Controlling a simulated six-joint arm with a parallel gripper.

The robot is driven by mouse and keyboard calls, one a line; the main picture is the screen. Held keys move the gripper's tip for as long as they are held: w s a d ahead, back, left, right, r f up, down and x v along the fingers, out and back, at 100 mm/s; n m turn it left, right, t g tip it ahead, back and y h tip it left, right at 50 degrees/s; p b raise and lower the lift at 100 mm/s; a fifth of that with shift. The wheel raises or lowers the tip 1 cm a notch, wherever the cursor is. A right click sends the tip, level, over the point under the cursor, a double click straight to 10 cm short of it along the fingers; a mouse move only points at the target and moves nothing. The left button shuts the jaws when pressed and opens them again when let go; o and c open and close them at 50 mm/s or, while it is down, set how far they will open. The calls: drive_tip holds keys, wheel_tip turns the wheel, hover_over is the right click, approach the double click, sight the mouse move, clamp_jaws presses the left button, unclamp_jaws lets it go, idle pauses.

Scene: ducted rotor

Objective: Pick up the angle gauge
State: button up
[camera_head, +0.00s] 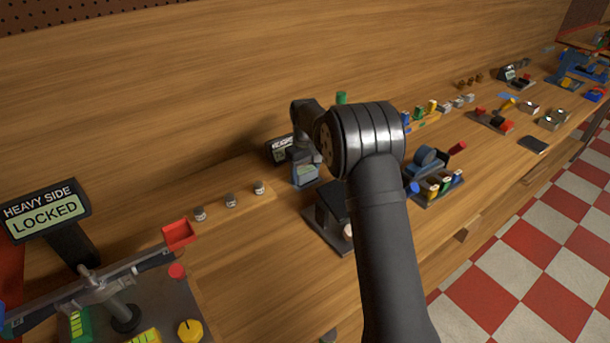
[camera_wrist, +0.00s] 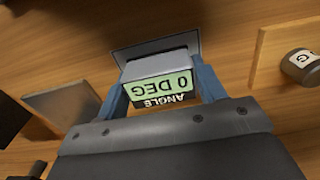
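In the wrist view, the angle gauge (camera_wrist: 160,83) is a small grey block with a green display that reads 0 DEG, upside down. The two blue fingers of my gripper (camera_wrist: 161,92) stand on either side of it. They look flush against its sides, with no clear gap, so the gripper appears shut on it. In the head view, the gauge (camera_head: 306,173) shows as a grey-blue block at the end of my arm, partly covered by the wrist. I cannot tell whether it touches the surface below.
A flat grey plate (camera_wrist: 158,46) lies behind the gauge in the wrist view. A dark stand (camera_head: 327,217) is close by on the right. Several small weights (camera_head: 230,201) line a wooden strip to the left. A balance (camera_head: 110,290) fills the lower left.

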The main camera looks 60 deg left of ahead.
sight(305, 169)
drive_tip(key=shift+r, duration=0.15)
drive_tip(key=shift+c, duration=0.3)
wheel_tip(305, 169, up, 4)
drive_tip(key=shift+r, duration=0.1)
drive_tip(key=w+d+r+m, duration=0.1)
drive_tip(key=d+r+m, duration=0.1)
drive_tip(key=d, duration=0.3)
drive_tip(key=w+d+r+m+g, duration=0.1)
drive_tip(key=w+d+r+m, duration=0.1)
drive_tip(key=d+r+m, duration=0.1)
drive_tip(key=w+d+r+m+y, duration=0.1)
drive_tip(key=w+d+r+m, duration=0.1)
drive_tip(key=d, duration=0.5)
drive_tip(key=shift+r+m, duration=0.5)
drive_tip(key=shift+r, duration=0.45)
drive_tip(key=s+d+r+m+t+y, duration=0.1)
drive_tip(key=s+d+m+y, duration=0.2)
drive_tip(key=d+m, duration=0.4)
drive_tip(key=shift+r+m, duration=0.15)
drive_tip(key=shift+m, duration=1.35)
drive_tip(key=shift+x, duration=3.3)
